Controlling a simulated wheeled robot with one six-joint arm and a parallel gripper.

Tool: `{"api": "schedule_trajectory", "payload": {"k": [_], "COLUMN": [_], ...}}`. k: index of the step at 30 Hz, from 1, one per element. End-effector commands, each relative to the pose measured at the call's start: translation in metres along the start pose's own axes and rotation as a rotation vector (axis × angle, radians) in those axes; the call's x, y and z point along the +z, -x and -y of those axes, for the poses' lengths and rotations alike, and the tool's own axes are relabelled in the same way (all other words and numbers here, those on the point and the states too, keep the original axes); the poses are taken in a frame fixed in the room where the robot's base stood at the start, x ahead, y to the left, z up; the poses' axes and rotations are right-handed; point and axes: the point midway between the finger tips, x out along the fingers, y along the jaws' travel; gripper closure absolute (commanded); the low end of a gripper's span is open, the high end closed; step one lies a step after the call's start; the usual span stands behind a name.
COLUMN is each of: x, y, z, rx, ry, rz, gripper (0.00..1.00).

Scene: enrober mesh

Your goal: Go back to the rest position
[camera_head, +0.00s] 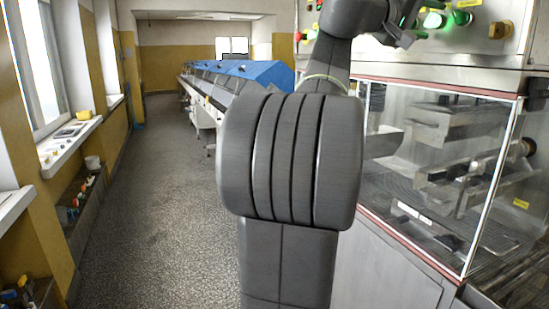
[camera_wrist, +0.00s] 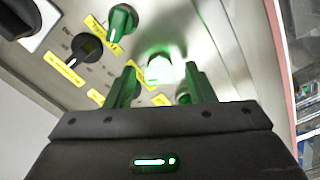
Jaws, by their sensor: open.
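My gripper (camera_wrist: 161,78) is open, and its two green-lit fingers point at the control panel (camera_wrist: 195,30) in the wrist view. A lit green button (camera_wrist: 160,69) shows between the fingertips with nothing gripped. I cannot tell whether the fingers touch the panel. A green knob (camera_wrist: 122,22) and a black knob (camera_wrist: 86,48) sit beside it among yellow labels. In the head view my arm rises in front of the machine and bends right at the top, towards the panel's lit green lamp (camera_head: 461,17); the fingertips are hard to make out there.
A glass-fronted machine enclosure (camera_head: 440,180) stands close on the right, under the panel. A long blue-covered conveyor line (camera_head: 235,75) runs into the distance. The grey speckled floor (camera_head: 160,200) on the left is free. Window sills (camera_head: 70,145) with small items line the left wall.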

Motion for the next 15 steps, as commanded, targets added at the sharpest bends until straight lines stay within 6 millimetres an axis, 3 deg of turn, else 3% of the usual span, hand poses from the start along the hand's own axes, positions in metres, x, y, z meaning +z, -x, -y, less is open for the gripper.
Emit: {"api": "schedule_trajectory", "payload": {"k": [5, 15], "x": [0.000, 0.000], "y": [0.019, 0.082], "z": [0.002, 0.002], "rx": [-0.002, -0.003], "ry": [-0.003, -0.005], "rz": [-0.004, -0.004], "gripper": [0.51, 0.51]}}
